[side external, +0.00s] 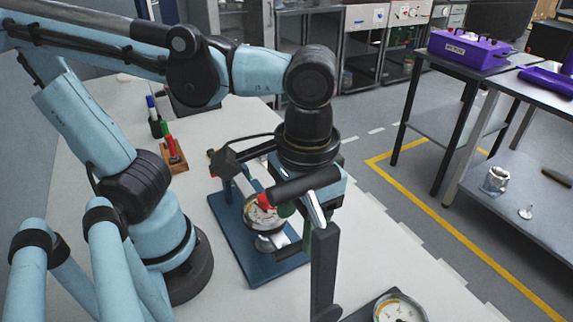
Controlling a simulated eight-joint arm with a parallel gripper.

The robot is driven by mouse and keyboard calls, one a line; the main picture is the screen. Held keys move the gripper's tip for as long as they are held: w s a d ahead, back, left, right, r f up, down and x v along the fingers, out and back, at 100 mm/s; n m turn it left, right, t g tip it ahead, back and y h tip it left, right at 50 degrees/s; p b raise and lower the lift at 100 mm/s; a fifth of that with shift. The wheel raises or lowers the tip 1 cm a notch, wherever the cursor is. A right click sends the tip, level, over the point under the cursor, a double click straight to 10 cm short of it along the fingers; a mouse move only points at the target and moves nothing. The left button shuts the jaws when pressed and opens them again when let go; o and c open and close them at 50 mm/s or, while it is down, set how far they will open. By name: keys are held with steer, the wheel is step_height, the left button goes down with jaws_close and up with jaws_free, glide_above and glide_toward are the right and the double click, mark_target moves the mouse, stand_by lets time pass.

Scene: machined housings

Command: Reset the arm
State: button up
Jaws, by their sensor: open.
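My blue and black arm reaches over the work table from the left and bends down at its wrist. My gripper (306,215) hangs from the wrist, pointing down, at the right side of a blue base plate (275,268). It is open, and I see nothing held in it. Its fingers are partly hidden behind a black handle in front. A round dial gauge (262,216) with red parts stands in a fixture on the plate, close to the left of my gripper. I cannot tell whether they touch.
Another dial gauge (398,308) sits at the bottom edge, near a dark upright post (324,270). The white table (215,290) is clear at front left. A purple case (468,50) lies on a separate bench.

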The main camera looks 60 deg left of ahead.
steer(key=shift+r, duration=0.25)
steer(key=w+a+f+t, duration=0.2)
steer(key=w+a+t, duration=0.5)
steer(key=w+a, duration=0.3)
steer(key=a, duration=0.4)
steer(key=shift+w+a, duration=0.25)
